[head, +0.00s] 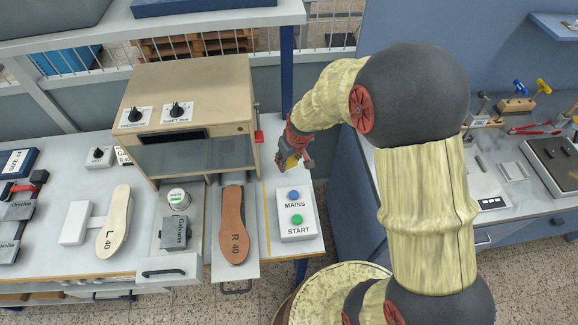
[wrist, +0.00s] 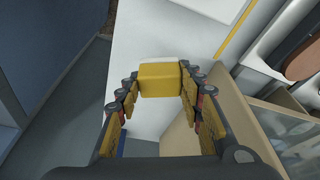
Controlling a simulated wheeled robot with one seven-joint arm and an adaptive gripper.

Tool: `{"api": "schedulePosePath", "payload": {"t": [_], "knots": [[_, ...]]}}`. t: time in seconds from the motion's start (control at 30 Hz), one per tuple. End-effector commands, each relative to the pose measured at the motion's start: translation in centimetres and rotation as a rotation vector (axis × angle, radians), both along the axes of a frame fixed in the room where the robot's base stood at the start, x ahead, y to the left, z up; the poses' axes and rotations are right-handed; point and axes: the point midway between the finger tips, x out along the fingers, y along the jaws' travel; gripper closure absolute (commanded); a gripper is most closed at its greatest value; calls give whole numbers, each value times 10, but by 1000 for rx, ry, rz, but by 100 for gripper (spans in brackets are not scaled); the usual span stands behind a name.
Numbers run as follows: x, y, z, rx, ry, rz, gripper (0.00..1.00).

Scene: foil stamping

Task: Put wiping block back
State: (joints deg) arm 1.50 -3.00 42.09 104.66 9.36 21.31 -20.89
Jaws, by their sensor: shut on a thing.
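The wiping block (wrist: 160,80) is a yellow block with a pale strip along its far edge in the wrist view. My gripper (wrist: 159,84) is shut on it, with a finger on each side. In the head view my gripper (head: 294,161) hangs to the right of the beige press (head: 190,84), behind the MAINS and START button box (head: 296,216). The block is mostly hidden there by the fingers; only a little yellow shows. In the wrist view, pale bench surface lies beneath the block, and I cannot tell whether they touch.
A brown R 40 sole (head: 233,222) lies in front of the press, beside a grey block (head: 175,233). A pale L 40 sole (head: 113,221) lies further left. A red lever (head: 258,137) sticks out from the press's right side. A shelf (head: 150,22) spans above. A second bench (head: 500,195) stands right.

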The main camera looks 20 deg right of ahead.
Motion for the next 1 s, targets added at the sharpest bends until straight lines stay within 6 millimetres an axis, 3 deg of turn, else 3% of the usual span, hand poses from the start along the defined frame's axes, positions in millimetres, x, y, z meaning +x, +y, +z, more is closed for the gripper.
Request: {"api": "schedulePosePath", "payload": {"t": [0.23, 0.43, 0.87, 0.9, 1.0], "knots": [[10, -3, -13, 0, 1, -1, 86], [10, -3, -41, 0, 2, 0, 86], [10, -2, -47, 0, 0, 0, 86], [10, -3, -46, 0, 0, 0, 61], [10, -2, -46, 0, 0, 0, 55]]}}
